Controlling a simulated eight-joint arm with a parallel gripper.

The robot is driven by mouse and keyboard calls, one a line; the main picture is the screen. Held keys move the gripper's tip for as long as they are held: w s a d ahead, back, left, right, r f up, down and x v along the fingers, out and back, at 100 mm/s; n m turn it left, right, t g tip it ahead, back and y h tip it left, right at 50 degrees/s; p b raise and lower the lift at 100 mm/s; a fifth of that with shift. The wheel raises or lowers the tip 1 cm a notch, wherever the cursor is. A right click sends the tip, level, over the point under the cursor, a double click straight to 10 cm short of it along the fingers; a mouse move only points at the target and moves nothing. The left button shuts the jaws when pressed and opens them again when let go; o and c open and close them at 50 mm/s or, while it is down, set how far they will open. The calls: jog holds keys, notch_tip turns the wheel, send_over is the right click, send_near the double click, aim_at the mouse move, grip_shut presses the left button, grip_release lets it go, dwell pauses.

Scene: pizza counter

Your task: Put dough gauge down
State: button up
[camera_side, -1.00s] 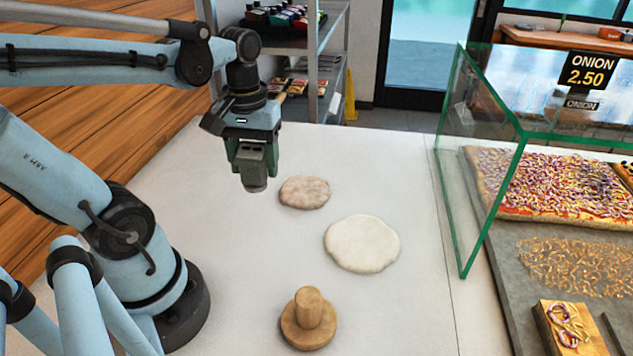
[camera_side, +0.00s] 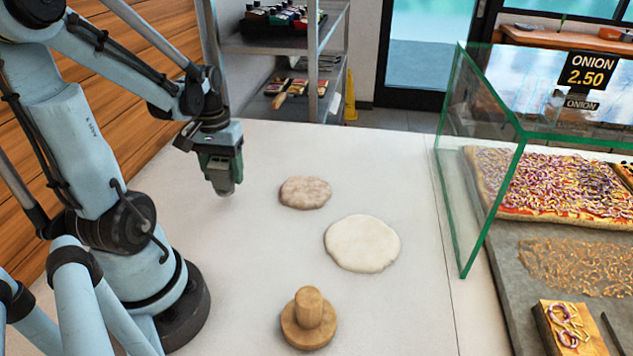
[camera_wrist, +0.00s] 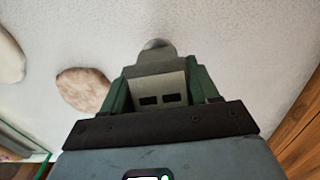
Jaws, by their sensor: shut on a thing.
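My gripper (camera_side: 221,168) is at the left part of the white counter (camera_side: 400,310), pointing down. Its green fingers are shut on the dough gauge (camera_side: 225,187), a small grey piece. Only the gauge's lower end shows below the fingers in the side view. In the wrist view the gauge (camera_wrist: 157,65) sits between the two green fingers, with a rounded light tip over the pale counter. I cannot tell whether its lower end touches the counter or hangs just above it.
A small brownish dough piece (camera_side: 305,192) lies right of my gripper, and a larger pale dough round (camera_side: 362,243) beyond it. A wooden press (camera_side: 309,320) stands at the front. A glass case (camera_side: 490,170) with pizzas is at the right. Counter around the gripper is clear.

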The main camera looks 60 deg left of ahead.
aim_at(226, 183)
jog(key=shift+f, duration=1.75)
jog(key=shift+f, duration=0.1)
jog(key=o, duration=0.9)
notch_tip(226, 183, up, 12)
jog(key=shift+r, duration=0.1)
jog(key=w+d+m+t, duration=0.2)
jog(key=w+d+m, duration=0.1)
jog(key=d, duration=0.3)
jog(key=w+d+m+t, duration=0.2)
jog(key=d+m, duration=0.1)
jog(key=d, duration=0.3)
jog(key=w+d+m+t, duration=0.3)
jog(key=d, duration=0.4)
jog(key=shift+w+f, duration=0.3)
jog(key=shift+w, duration=0.05)
